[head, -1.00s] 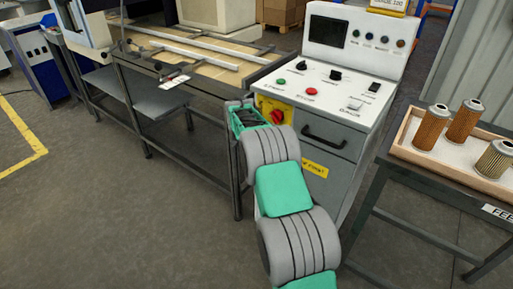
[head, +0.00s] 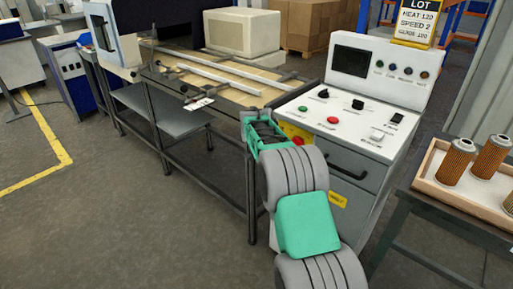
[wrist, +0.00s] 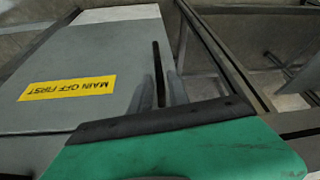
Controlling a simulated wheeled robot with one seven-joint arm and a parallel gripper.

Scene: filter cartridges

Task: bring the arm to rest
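My gripper (wrist: 160,92) shows at its root in the wrist view as a green housing with a dark edge. Two narrow grey fingers stand close together past it. A thin dark bar shows between them, and I cannot tell whether it is held or behind them. In the head view my green and grey arm reaches up from the bottom, its far end beside the left side of the control cabinet (head: 357,190). The fingers cannot be made out there.
A metal-framed conveyor table (head: 205,80) stands left of the cabinet, close to my arm. A wooden tray (head: 450,190) with filter cartridges (head: 456,161) stands on a table at the right. A yellow lot sign (head: 415,22) is behind. Open floor (head: 130,225) lies at the left.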

